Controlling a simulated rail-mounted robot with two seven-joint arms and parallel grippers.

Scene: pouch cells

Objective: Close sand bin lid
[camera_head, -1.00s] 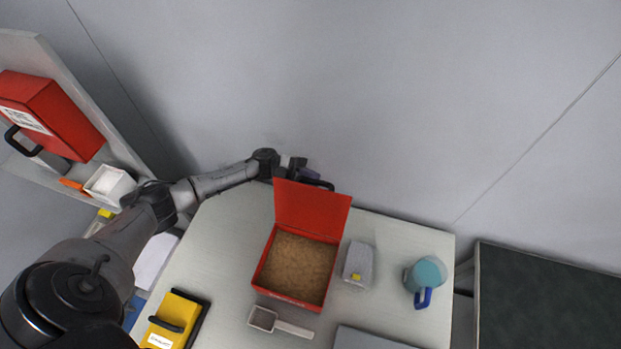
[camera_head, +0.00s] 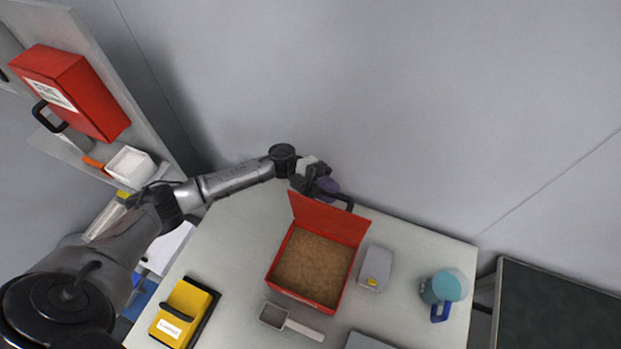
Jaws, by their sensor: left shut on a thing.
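The red sand bin (camera_head: 333,307) stands on the table, full of brown sand (camera_head: 312,266). Its red lid (camera_head: 328,221) is raised at the back edge, tilted up and open. A dark handle (camera_head: 343,200) shows at the lid's far edge. My left gripper (camera_head: 326,188) is behind the lid at its upper edge, shut on the lid's handle; the fingertips are partly hidden. My right gripper is not in view.
On the table (camera_head: 228,243) are a grey box with a yellow tab (camera_head: 375,268), a teal-and-blue jug (camera_head: 443,289), a scoop (camera_head: 287,321) and a yellow case (camera_head: 185,313). A shelf at left holds a red box (camera_head: 72,91) and a white bin (camera_head: 131,166). A wall stands behind.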

